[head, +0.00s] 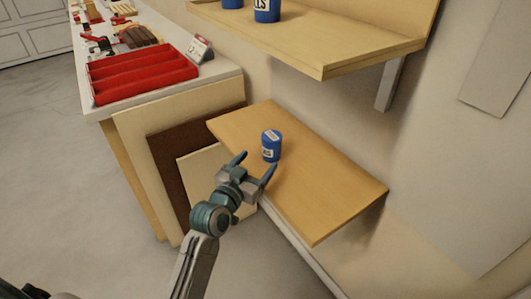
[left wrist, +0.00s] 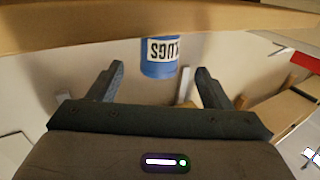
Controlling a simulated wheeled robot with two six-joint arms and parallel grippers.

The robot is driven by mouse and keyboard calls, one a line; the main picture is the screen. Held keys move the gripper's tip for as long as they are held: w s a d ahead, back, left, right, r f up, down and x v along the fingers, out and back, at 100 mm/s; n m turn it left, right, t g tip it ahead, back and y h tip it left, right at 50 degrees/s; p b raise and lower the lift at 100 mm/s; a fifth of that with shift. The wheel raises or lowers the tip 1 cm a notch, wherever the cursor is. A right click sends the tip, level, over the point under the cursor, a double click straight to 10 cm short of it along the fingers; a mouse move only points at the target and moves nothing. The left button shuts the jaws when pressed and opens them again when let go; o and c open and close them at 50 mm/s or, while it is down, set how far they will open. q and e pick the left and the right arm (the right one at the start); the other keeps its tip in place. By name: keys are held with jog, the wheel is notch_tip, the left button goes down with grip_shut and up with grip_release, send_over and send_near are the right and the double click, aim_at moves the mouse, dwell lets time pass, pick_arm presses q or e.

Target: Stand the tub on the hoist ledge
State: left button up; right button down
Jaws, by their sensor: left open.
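A blue tub (head: 271,146) with a white label stands upright on the lower wooden ledge (head: 320,200), near its front edge. The left wrist view is upside down and shows the tub (left wrist: 158,69) with "LUGS" on its label, its base against the ledge (left wrist: 70,28). My left gripper (head: 256,165) is open and empty at the ledge's front edge. Its fingers point at the tub, which sits between them in the wrist view, just beyond the tips and seemingly untouched. I cannot tell which shelf is the hoist ledge. My right gripper is not in view.
An upper shelf (head: 300,45) with blue tubs (head: 266,10) overhangs the back. A bench with a red tray (head: 140,75) and tools is at the left. Boards (head: 190,150) lean below it. The ledge is bare to the right of the tub.

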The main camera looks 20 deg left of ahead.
pick_arm(q)
jog(key=shift+s+a, duration=0.15)
jog(key=shift+s, duration=0.7)
jog(key=shift+s+a, duration=0.15)
jog(key=shift+s, duration=0.65)
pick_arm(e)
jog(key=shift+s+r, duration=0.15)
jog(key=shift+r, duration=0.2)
